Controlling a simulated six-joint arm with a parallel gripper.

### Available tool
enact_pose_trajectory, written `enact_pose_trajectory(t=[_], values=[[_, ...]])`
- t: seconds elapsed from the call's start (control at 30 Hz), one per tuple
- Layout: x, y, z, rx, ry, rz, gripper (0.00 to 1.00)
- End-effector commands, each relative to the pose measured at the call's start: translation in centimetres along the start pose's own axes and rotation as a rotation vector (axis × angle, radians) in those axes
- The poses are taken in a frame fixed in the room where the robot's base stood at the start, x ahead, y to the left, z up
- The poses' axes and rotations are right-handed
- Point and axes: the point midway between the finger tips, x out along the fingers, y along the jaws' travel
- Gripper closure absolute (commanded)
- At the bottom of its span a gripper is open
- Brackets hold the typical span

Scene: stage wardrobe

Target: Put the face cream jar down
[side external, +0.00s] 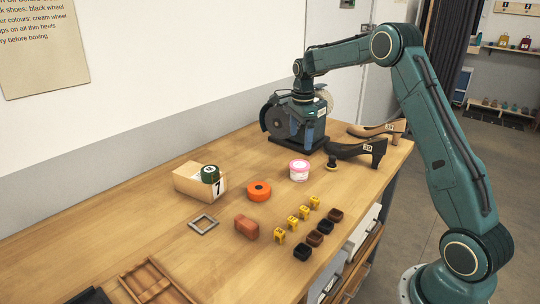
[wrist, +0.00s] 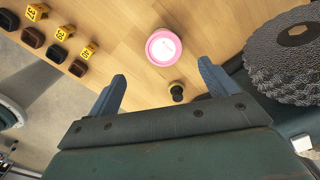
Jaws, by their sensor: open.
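The face cream jar looks to be the pink and white round tub (side external: 299,170) standing upright on the wooden bench, right of the orange disc. In the wrist view the jar (wrist: 163,47) shows from above, beyond the fingertips and apart from them. My gripper (wrist: 162,80) is open, with its two blue fingers spread and nothing between them. In the side view my gripper (side external: 312,128) is in front of the buffing machine, partly lost against it.
The buffing machine (side external: 283,122) stands behind; its wheel (wrist: 290,55) is close to my right finger. A small dark knob-like item (wrist: 177,92) sits near the jar. Yellow number tags (side external: 304,212) and small dark blocks (side external: 314,238) stand in front.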

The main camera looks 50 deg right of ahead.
Motion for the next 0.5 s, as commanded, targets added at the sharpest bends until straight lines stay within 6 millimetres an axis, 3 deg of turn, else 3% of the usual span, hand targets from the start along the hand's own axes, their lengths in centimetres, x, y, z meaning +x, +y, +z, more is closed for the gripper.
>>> enact_pose_trajectory(t=[0.27,0.5], values=[[-5.1,4.0,2.5,-0.256,-0.002,-0.061,0.15],[-9.6,9.4,4.5,-0.554,0.006,-0.131,0.15]])
